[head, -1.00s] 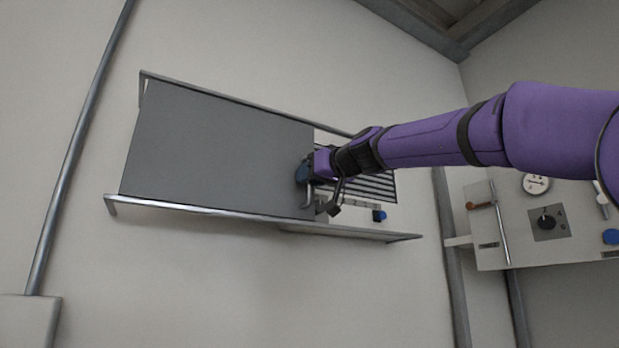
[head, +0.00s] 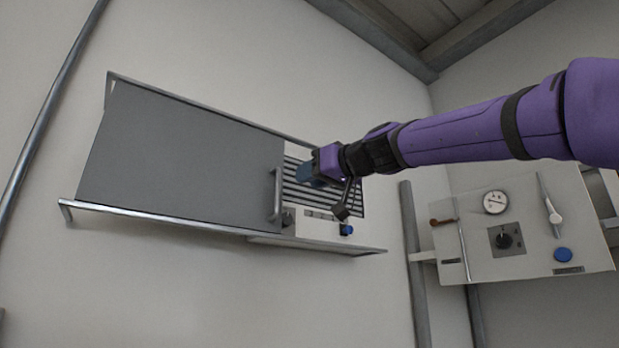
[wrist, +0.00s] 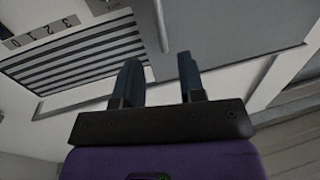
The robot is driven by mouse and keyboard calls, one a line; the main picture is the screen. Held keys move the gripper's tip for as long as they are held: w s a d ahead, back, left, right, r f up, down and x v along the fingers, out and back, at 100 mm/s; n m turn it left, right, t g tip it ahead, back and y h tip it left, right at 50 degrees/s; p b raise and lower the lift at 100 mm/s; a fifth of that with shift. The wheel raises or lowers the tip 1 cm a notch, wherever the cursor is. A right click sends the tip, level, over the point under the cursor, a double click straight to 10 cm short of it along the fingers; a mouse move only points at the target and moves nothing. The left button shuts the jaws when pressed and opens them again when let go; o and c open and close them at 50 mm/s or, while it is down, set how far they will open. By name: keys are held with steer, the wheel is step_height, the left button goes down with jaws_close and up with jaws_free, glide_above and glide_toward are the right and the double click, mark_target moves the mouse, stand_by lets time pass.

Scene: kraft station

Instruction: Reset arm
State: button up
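My gripper (head: 308,175) is in front of the wall unit, just right of the bar handle (head: 278,195) on the sliding grey panel (head: 185,160). In the wrist view the two dark blue fingers of my gripper (wrist: 160,75) stand apart with nothing between them. The handle (wrist: 162,25) shows beyond the fingertips, apart from them. The panel covers the left part of the unit and leaves the slatted vent (head: 345,195) partly uncovered. My gripper and forearm hide some of the vent.
A blue knob (head: 346,230) sits on the unit's lower strip. Metal rails (head: 160,222) border the panel. At right, a control board (head: 455,270) carries a gauge (head: 495,202), a dark dial (head: 504,240), levers and a blue button (head: 563,254). Open space lies below the unit.

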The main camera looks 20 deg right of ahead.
stand_by(0.3)
steer(key=s+d+f+m+g+h, duration=0.2)
steer(key=s+f, duration=0.6)
steer(key=f, duration=0.8)
steer(key=s+d+f+m+g+h, duration=0.2)
steer(key=s+d+f+g+h, duration=0.2)
steer(key=s+f, duration=0.5)
steer(key=s+d+f+m+g+h, duration=0.1)
steer(key=s+d+f+g, duration=0.3)
steer(key=f, duration=1.9)
steer(key=s+h, duration=0.1)
steer(key=s, duration=0.3)
steer(key=shift+s+d+m+g+h, duration=0.2)
steer(key=shift+d+m+g+h, duration=0.1)
steer(key=shift+m+h, duration=0.1)
